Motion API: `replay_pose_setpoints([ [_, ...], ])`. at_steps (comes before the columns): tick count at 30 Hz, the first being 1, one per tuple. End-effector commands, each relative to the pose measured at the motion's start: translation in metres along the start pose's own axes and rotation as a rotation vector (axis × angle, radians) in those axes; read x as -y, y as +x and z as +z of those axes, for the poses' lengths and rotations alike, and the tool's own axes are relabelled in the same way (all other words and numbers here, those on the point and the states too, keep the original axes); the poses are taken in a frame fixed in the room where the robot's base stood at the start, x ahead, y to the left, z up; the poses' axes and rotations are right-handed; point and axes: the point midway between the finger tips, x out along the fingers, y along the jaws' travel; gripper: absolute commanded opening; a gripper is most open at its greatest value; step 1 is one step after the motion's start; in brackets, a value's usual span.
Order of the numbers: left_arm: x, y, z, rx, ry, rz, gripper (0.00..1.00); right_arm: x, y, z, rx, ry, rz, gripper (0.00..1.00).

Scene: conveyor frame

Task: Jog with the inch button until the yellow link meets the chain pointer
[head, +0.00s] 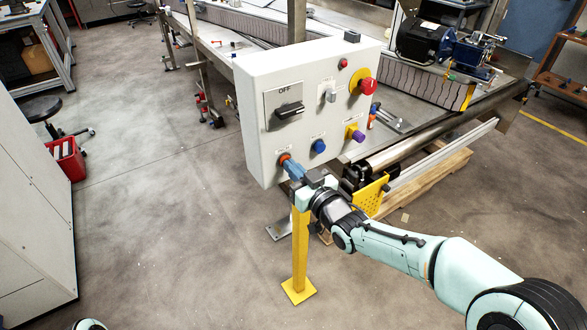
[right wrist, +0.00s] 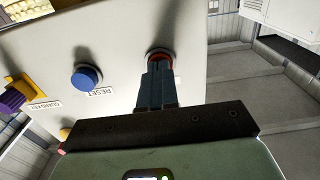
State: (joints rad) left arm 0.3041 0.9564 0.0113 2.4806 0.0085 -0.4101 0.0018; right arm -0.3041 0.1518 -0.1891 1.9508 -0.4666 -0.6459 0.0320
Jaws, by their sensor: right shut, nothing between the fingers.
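A white control box (head: 258,95) stands on a yellow post. My right gripper (head: 289,166) is shut and empty, its fingertips at the red-orange button (head: 284,157) low on the box's left side. In the right wrist view the closed fingers (right wrist: 157,75) overlap that red-rimmed button (right wrist: 159,53); I cannot tell whether they press it. Its label is not readable. A yellow piece (head: 468,97) shows at the near end of the slatted chain (head: 410,82); it may be the yellow link. I cannot make out the chain pointer. My left gripper is out of view.
The box also carries an OFF rotary switch (head: 289,112), a blue RESET button (head: 319,146), a purple knob on yellow (head: 357,135) and a red knob on yellow (head: 368,86).

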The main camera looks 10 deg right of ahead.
Motion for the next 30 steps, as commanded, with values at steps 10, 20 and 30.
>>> replay_pose_setpoints([
  [10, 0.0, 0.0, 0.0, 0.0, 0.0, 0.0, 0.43, 0.0, 0.0, 0.001, 0.002, 0.0, 0.0, 0.0],
  [20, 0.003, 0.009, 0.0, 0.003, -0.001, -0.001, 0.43, -0.001, -0.017, 0.001, 0.0, 0.0, 0.001, 0.0],
  [30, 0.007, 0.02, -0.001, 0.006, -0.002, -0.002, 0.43, -0.001, -0.05, 0.001, 0.0, 0.001, 0.001, 0.0],
])
